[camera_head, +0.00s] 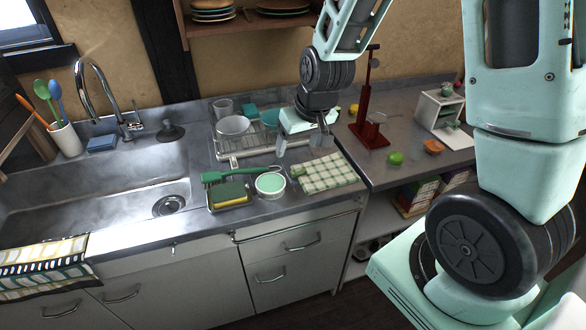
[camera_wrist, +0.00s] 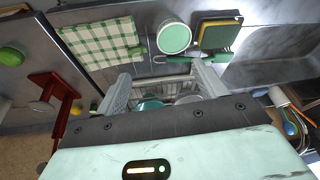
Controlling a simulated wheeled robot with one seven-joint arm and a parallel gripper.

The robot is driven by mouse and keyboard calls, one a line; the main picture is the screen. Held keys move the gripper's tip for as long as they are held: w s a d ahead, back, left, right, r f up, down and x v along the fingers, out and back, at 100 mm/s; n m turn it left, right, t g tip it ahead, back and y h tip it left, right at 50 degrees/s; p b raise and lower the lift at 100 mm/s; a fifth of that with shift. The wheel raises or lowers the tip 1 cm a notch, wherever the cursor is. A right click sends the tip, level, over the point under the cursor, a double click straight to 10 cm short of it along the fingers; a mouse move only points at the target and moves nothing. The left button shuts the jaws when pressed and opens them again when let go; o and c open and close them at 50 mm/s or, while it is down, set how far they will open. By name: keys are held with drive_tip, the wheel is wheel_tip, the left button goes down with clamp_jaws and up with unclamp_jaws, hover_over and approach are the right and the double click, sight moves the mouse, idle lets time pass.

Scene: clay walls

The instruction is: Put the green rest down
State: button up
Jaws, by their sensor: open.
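My gripper (camera_head: 302,145) is open and empty above the right part of the wire dish rack (camera_head: 244,156). In the wrist view, its two fingers (camera_wrist: 160,78) stand apart with rack wires between and below them. No thing is plainly a green rest. A green long-handled brush (camera_head: 232,173) lies at the counter's front, and its handle also shows in the wrist view (camera_wrist: 174,59). A teal dish (camera_head: 270,117) sits in the rack behind the gripper, partly hidden. It shows between the fingers in the wrist view (camera_wrist: 150,104).
A sponge in a tray (camera_head: 229,195), a green-topped tub (camera_head: 270,184) and a checked cloth (camera_head: 325,173) lie before the rack. A red stand (camera_head: 370,125) rises at the right. The sink (camera_head: 100,190) is at the left. A clear bowl (camera_head: 232,125) is in the rack.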

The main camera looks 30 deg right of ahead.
drive_tip(key=m+h, duration=0.1)
approach(299, 172)
drive_tip(key=shift+w+f+p, duration=0.2)
drive_tip(key=shift+f+p, duration=0.4)
drive_tip(key=shift+p, duration=0.3)
drive_tip(key=shift+t, duration=0.3)
drive_tip(key=shift+s+p+x, duration=0.15)
drive_tip(key=shift+p+x, duration=0.35)
drive_tip(key=shift+x, duration=1.1)
drive_tip(key=shift+s+p+x, duration=0.15)
drive_tip(key=shift+p+x, duration=0.35)
drive_tip(key=shift+x, duration=1.05)
drive_tip(key=shift+a+f, duration=0.1)
drive_tip(key=c, duration=1.1)
drive_tip(key=shift+w, duration=0.1)
